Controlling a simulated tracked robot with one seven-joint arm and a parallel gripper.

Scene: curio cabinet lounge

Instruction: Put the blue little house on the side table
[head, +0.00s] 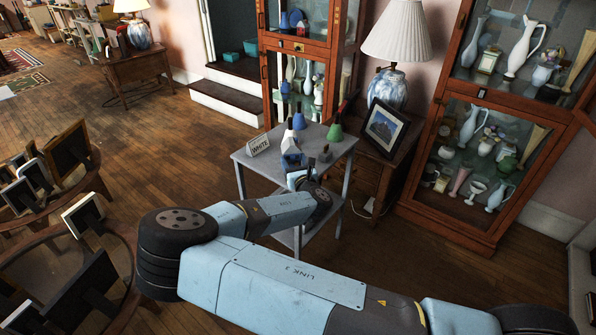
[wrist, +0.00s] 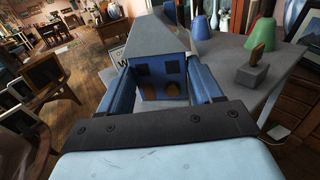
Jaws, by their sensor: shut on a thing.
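The blue little house (wrist: 162,78) has blue walls, dark windows and a grey pitched roof. My gripper (wrist: 163,88) is shut on it, with one blue finger at each side, and the house looks upright. In the head view, my gripper (head: 292,163) is over the grey side table (head: 245,160), and the house's pale roof (head: 289,142) shows just beyond it. I cannot tell whether the house's base touches the tabletop, as the gripper hides it.
On the table are a "WHITE" sign (head: 258,145), a blue bell-shaped piece (head: 299,121), a green one (head: 335,131) and a small grey block with a brown top (wrist: 253,73). A framed picture (head: 384,130) and lamp (head: 393,88) stand right. Glass cabinets stand behind.

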